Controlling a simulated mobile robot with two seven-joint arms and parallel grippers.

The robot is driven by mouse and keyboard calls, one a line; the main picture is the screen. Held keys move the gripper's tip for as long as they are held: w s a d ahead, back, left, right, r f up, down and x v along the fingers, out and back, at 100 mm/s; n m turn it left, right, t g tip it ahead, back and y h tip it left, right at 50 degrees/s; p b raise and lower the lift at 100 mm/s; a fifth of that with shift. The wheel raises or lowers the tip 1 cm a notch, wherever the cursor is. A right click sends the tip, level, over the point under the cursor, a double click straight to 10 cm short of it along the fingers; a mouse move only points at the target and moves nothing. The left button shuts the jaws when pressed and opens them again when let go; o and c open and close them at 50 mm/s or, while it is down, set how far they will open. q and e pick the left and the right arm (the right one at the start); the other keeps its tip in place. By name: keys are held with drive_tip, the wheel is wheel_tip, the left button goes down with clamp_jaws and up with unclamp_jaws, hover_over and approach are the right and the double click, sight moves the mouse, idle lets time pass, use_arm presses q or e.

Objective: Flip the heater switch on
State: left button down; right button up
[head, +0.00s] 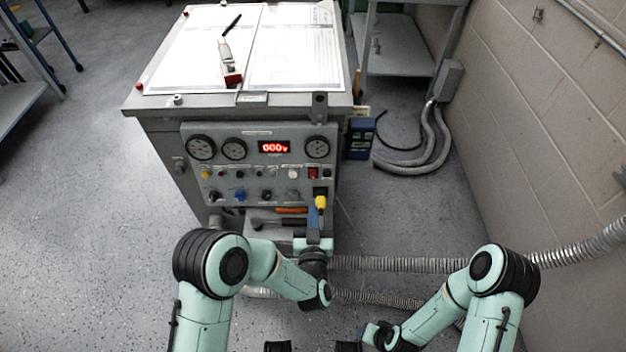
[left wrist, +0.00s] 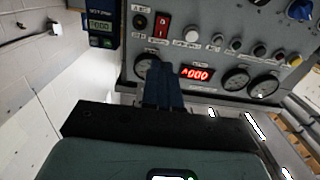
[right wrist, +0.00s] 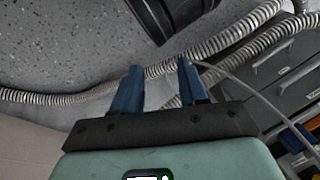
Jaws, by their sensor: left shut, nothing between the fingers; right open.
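The grey control panel (head: 258,160) is on the front of the bench. A red rocker switch (head: 313,173) sits at its right side, below the right gauge. This switch also shows large in the left wrist view (left wrist: 162,25), where the panel appears upside down. I cannot read its label or tell its position. My left gripper (head: 314,237) is shut and empty in front of the panel, low at its right side. In the left wrist view its fingertips (left wrist: 163,66) point towards the switch and appear apart from it. My right gripper (right wrist: 158,72) is open and empty, away from the panel.
A red display (head: 274,147) reads zeros between round gauges. A blue meter (head: 360,139) stands right of the panel. Corrugated conduits (head: 390,263) run along the floor at right.

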use_arm(q)
drive_tip(key=b, duration=0.2)
approach(313, 171)
drive_tip(key=w, duration=0.4)
drive_tip(key=shift+w+f, duration=0.45)
drive_tip(key=shift+w, duration=0.45)
drive_tip(key=shift+w+r+b, duration=0.1)
drive_tip(key=shift+w+b, duration=0.2)
drive_tip(key=shift+w, duration=0.2)
use_arm(e)
drive_tip(key=shift+h, duration=0.3)
drive_tip(key=shift+w+d+f, duration=0.1)
drive_tip(key=shift+d+f, duration=0.2)
drive_tip(key=shift+f, duration=0.35)
drive_tip(key=shift+d+f, duration=0.25)
drive_tip(key=shift+f, duration=0.4)
drive_tip(key=shift+w+d+f, duration=0.1)
drive_tip(key=shift+d+f, duration=0.2)
drive_tip(key=shift+f, duration=0.35)
use_arm(q)
drive_tip(key=shift+w, duration=0.25)
drive_tip(key=shift+r, duration=0.2)
use_arm(e)
drive_tip(key=shift+s, duration=0.25)
use_arm(q)
drive_tip(key=shift+a, duration=0.1)
use_arm(e)
drive_tip(key=shift+s, duration=0.1)
